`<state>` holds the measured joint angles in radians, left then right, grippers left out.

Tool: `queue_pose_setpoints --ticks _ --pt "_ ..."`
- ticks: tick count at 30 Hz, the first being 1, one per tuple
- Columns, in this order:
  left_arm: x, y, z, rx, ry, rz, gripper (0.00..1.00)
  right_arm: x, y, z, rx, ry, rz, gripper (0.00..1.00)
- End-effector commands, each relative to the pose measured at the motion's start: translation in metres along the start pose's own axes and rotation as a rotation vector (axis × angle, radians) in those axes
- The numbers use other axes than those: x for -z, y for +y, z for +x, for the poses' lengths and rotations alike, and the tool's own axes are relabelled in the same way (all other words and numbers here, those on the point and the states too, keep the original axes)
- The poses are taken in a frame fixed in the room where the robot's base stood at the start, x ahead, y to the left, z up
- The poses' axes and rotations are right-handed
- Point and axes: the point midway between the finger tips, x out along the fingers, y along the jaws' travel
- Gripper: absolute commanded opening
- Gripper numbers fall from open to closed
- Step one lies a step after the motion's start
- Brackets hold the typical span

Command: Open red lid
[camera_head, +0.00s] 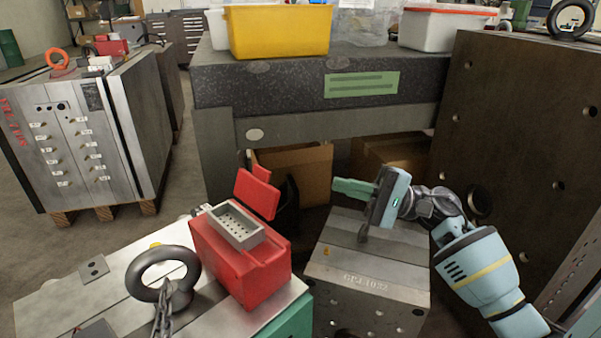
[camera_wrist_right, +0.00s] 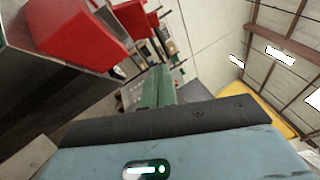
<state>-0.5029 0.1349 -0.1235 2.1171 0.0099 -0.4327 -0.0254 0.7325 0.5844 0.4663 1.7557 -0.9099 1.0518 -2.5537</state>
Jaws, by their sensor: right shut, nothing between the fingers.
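A red box (camera_head: 240,268) stands on the metal mould base at the lower left. Its red lid (camera_head: 257,193) is raised and stands tilted up at the back of the box. A grey perforated tray (camera_head: 235,226) shows in the open top. My right gripper (camera_head: 337,186) is shut and empty, to the right of the lid and apart from it. Its green fingers (camera_wrist_right: 160,85) point away from the camera in the right wrist view, with the red box (camera_wrist_right: 78,35) at the upper left. My left gripper is in neither view.
A steel lifting ring (camera_head: 165,272) with a chain stands left of the red box. A lower metal block (camera_head: 365,280) is under my right arm. A granite table (camera_head: 265,90) with a yellow bin (camera_head: 280,32) is behind. A tall steel plate (camera_head: 530,130) is at the right.

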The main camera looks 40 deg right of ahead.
Motion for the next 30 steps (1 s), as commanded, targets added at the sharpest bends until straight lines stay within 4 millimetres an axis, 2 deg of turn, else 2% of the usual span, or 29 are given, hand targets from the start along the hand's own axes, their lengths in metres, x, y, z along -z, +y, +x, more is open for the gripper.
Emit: queue_pose_setpoints --ticks 5,18,24,30 --pt "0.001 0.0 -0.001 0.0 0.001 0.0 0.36 -0.001 -0.001 0.019 0.001 -0.004 0.001 0.0" --pt "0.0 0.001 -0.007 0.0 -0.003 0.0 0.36 -0.001 -0.002 0.1 0.001 -0.004 0.0 0.0" --pt "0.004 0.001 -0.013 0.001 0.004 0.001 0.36 -0.021 -0.001 0.118 -0.001 -0.004 0.002 0.0" --pt "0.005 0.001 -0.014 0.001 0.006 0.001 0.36 -0.028 0.0 0.126 -0.001 -0.002 0.003 0.0"
